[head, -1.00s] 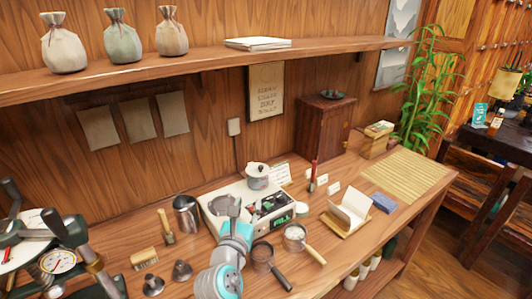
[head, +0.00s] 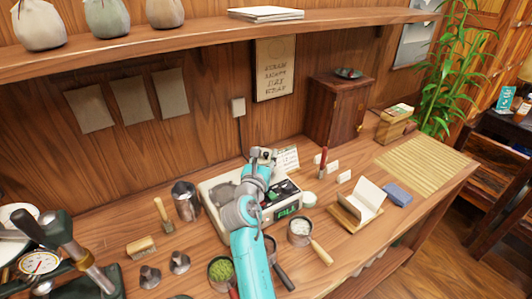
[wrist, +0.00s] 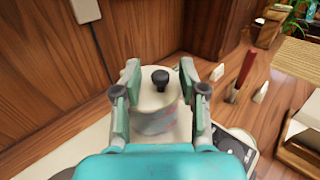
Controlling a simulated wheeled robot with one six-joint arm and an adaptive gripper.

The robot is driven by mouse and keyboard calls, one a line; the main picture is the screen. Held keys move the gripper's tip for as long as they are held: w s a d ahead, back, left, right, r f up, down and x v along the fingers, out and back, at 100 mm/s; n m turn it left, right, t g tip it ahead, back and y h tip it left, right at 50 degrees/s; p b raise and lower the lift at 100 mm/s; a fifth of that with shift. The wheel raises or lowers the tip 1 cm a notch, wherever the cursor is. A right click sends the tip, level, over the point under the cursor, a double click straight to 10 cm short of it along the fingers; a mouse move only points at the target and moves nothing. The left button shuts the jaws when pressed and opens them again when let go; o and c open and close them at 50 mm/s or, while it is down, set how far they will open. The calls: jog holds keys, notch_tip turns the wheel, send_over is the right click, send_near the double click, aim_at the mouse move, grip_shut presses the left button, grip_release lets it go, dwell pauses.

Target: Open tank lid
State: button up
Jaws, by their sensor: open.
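The tank (wrist: 156,118) is a pale round vessel at the back of the white machine. Its lid (wrist: 146,97) is pale, with a black knob (wrist: 160,78) on top, and looks seated. My gripper (wrist: 160,73) is open, with one finger on each side of the lid and the knob between them. I cannot tell whether the fingers touch the lid. In the head view, my gripper (head: 261,160) is over the back of the machine (head: 212,212) and mostly hides the tank.
A metal pitcher (head: 186,195) stands left of the machine. A white-filled pan (head: 299,229) and a green-filled pan (head: 222,270) lie in front. A red upright tool (head: 323,160) and small cards stand at right. The wooden wall is close behind.

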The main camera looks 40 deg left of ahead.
jog(key=shift+w+a, duration=0.25)
jog(key=shift+w, duration=0.45)
grip_shut()
